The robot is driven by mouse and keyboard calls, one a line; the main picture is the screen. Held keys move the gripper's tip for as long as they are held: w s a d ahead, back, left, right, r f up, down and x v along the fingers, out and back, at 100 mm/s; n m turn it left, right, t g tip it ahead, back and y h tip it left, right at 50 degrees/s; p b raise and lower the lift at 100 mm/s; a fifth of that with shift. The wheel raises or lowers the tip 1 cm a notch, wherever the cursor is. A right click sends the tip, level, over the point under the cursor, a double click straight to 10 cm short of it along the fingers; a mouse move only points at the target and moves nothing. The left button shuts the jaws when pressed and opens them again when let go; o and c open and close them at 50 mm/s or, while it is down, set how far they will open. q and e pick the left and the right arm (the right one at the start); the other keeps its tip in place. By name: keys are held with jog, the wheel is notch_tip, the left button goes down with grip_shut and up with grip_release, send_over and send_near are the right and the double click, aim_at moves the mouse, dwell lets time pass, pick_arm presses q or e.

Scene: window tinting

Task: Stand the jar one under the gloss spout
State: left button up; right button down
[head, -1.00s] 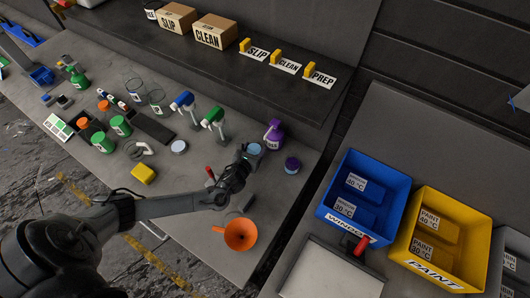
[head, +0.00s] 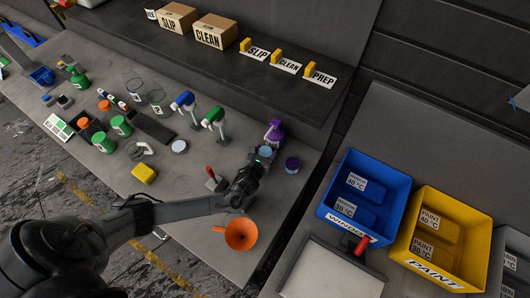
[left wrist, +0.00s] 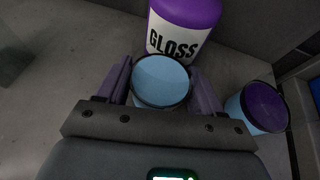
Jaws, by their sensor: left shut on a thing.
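A light-blue open-topped jar (head: 266,151) is held between the fingers of my left gripper (head: 261,157), and it also shows in the left wrist view (left wrist: 160,78). The purple and white gloss dispenser (head: 275,131) stands just behind the jar. In the left wrist view its GLOSS label (left wrist: 175,43) faces me, right behind the jar's rim. I cannot make out its spout or tell whether the jar is under it. A second jar with a purple top (head: 292,165) stands to the right, apart from the held one. My right gripper is not in view.
An orange funnel (head: 240,234) and a red-handled tool (head: 212,177) lie near my left arm. A blue-topped dispenser (head: 185,101) and a green-topped one (head: 214,117) stand to the left. The bench's right edge is close to the purple-topped jar.

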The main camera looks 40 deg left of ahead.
pick_arm(q)
jog(key=o, duration=1.2)
jog(key=shift+c, duration=0.2)
jog(key=shift+r, duration=0.1)
jog(key=shift+p+v, duration=0.35)
jog(key=shift+v, duration=1.65)
jog(key=shift+r, duration=0.1)
